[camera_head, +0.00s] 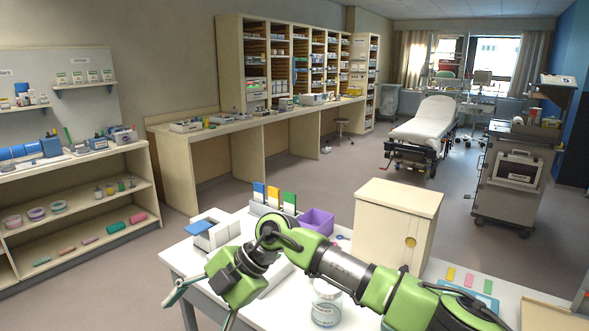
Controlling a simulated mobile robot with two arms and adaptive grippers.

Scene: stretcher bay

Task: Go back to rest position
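My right arm, green and black, comes in from the lower right and reaches across the white table (268,313) to the left. Its gripper (200,315) hangs at the table's front left edge, pointing down and left. The two fingers are spread apart and nothing shows between them; one finger runs to the bottom edge of the picture. My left gripper is not in view.
Close to my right arm stand a clear lidded jar (326,303), a cream cabinet (397,222), a purple bin (316,221) and a blue-and-white box (212,232). A blue tray (467,291) lies at the right. Open floor (300,172) lies beyond the table.

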